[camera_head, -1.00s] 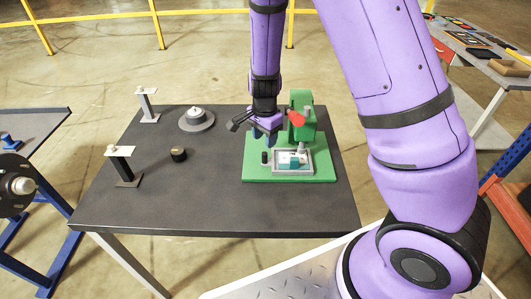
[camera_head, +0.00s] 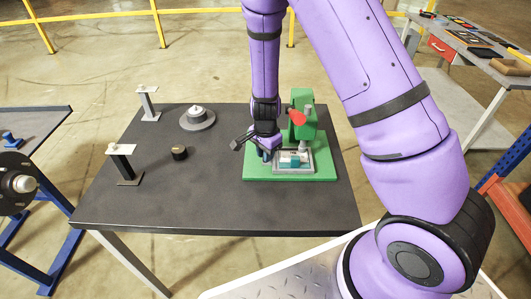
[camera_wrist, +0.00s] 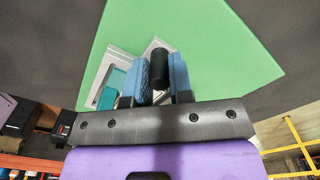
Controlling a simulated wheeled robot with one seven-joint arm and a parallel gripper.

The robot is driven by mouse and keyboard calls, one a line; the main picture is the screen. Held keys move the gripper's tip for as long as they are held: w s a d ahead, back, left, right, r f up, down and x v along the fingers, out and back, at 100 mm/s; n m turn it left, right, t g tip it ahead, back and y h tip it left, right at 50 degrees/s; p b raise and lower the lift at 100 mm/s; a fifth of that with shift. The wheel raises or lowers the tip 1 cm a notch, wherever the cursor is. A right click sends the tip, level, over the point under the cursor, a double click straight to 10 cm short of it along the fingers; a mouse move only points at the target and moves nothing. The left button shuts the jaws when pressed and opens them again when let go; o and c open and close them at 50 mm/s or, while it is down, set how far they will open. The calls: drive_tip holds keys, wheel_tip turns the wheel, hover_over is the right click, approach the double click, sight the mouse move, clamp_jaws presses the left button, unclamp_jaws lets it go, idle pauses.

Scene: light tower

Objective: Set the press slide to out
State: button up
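The press is a green stand (camera_head: 304,122) on a green base plate (camera_head: 325,171), with a red part (camera_head: 297,118) on its head. Its slide is a light grey tray (camera_head: 306,168) holding a teal and white piece (camera_head: 290,161); the tray sits on the plate in front of the stand. A black upright knob (camera_wrist: 160,68) stands at the tray's side. My gripper (camera_head: 266,156) is low over the left part of the plate. In the wrist view its blue fingers (camera_wrist: 160,80) stand close on both sides of the knob and appear shut on it. The knob is mostly hidden in the head view.
The dark table (camera_head: 215,190) also holds a grey round base (camera_head: 197,118), a small black knob (camera_head: 179,152) and two posts (camera_head: 148,103), (camera_head: 124,163) to the left. The table between them and the press is clear. Another bench (camera_head: 490,55) stands at the upper right.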

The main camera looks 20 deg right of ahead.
clamp_jaws()
drive_tip(key=w+a, duration=0.1)
drive_tip(key=a, duration=0.1)
drive_tip(key=w+a, duration=0.1)
drive_tip(key=a, duration=0.2)
drive_tip(key=w+a, duration=0.1)
drive_tip(key=a, duration=0.2)
drive_tip(key=shift+w+a, duration=0.1)
drive_tip(key=shift+w, duration=0.1)
drive_tip(key=o, duration=0.6)
unclamp_jaws()
drive_tip(key=shift+a, duration=0.15)
drive_tip(key=shift+o, duration=0.2)
wheel_tip(320, 180, up, 11)
